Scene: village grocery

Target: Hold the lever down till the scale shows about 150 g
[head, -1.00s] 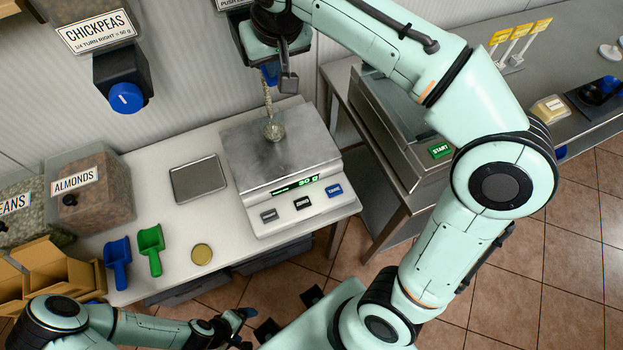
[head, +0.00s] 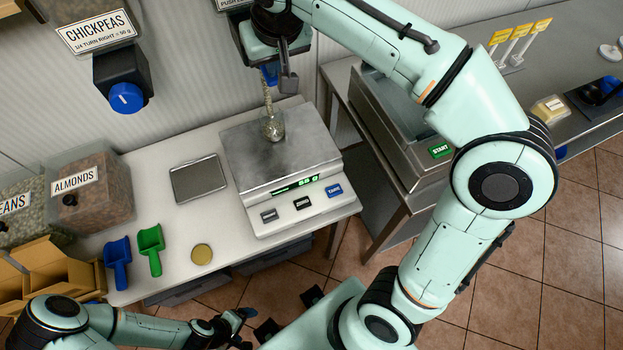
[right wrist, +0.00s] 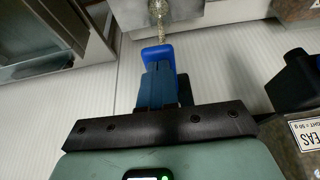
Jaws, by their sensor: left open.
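The scale (head: 246,172) stands on the white counter, and its green display (head: 294,186) appears to read about 65 g. A stream of grain falls from the dispenser onto a small heap (head: 274,131) on the scale's steel plate. The blue lever (right wrist: 157,53) is at the fingertips of my right gripper (right wrist: 158,75), whose fingers are together and seem to touch it. In the head view the lever (head: 269,74) is partly hidden by my right gripper (head: 287,80). My left gripper (head: 244,324) is open and empty, low in front of the counter.
A metal tray (head: 198,179) lies left of the scale. Blue (head: 118,262) and green (head: 151,250) scoops and a round lid (head: 201,254) lie farther left on the counter. A steel machine with a START button (head: 440,151) stands to the right. A chickpeas dispenser (head: 124,82) hangs at upper left.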

